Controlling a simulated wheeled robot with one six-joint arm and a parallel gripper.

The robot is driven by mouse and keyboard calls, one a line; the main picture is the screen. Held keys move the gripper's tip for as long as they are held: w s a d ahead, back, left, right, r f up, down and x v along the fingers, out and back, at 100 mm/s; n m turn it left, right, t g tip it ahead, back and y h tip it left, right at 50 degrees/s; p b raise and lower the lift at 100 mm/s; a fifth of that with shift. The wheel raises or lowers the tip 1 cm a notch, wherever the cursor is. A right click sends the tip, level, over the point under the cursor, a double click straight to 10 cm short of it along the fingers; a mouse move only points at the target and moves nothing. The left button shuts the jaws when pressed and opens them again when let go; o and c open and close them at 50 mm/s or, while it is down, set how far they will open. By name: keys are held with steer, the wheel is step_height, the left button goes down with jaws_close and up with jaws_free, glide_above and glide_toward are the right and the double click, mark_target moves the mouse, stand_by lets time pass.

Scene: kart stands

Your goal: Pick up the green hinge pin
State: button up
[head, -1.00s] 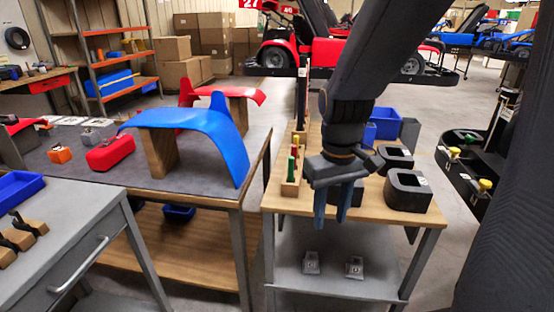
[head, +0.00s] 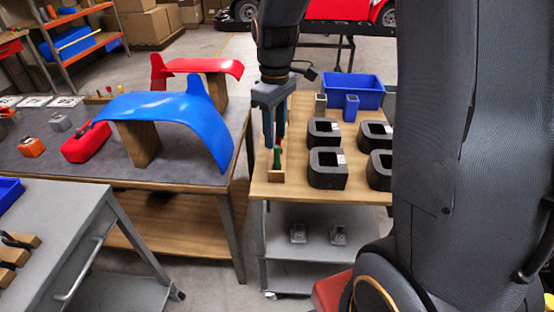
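The green hinge pin (head: 277,157) stands upright in a narrow wooden rack (head: 277,176) at the front left of the wooden cart top. My gripper (head: 274,145) points down over the rack. Its two blue-grey fingers are apart, with a gap between them. The fingertips are close to the top of the green pin. I cannot tell whether they straddle it or sit just behind it. The rest of the rack and its other pins are mostly hidden behind my gripper.
Several black blocks with openings (head: 327,181) stand right of the rack. A blue bin (head: 352,91) and a small blue holder (head: 350,108) stand behind them. A blue fender (head: 180,118) stands on the grey table to the left, across a gap.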

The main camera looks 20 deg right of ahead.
mark_target(276, 146)
steer(key=shift+s+d+f+p, duration=0.15)
steer(key=shift+f+p, duration=0.2)
steer(key=shift+f, duration=1.35)
jaws_close()
steer(key=shift+r, duration=0.1)
